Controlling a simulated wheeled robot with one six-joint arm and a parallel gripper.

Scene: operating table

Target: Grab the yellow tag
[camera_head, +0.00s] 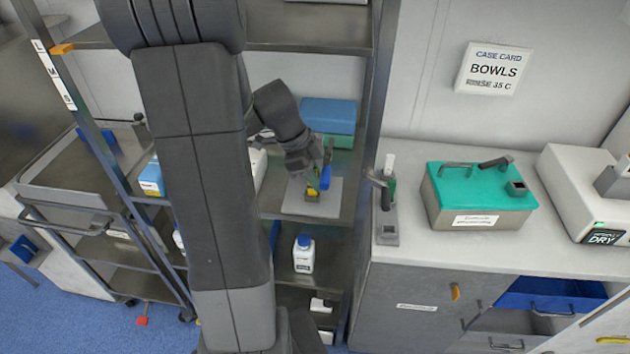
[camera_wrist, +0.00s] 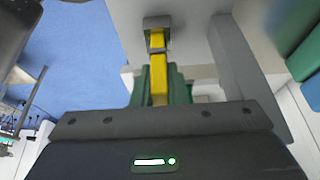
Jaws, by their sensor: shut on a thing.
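The yellow tag (camera_head: 312,190) is at the tip of my gripper (camera_head: 319,181), over a pale board on the rack shelf. In the wrist view the yellow tag (camera_wrist: 158,72) is a narrow upright strip. Its far end meets a small grey holder (camera_wrist: 157,22), and a dark band crosses it. The green fingers of my gripper (camera_wrist: 160,93) are shut on its near part. The near end of the tag is hidden behind the gripper body.
The pale board (camera_head: 330,200) lies under the holder. Blue and green boxes (camera_head: 328,115) stand behind my gripper. A rack post (camera_head: 372,120) rises close on the right. A white bottle (camera_head: 303,254) stands one shelf below. A teal-lidded box (camera_head: 480,187) sits on the right counter.

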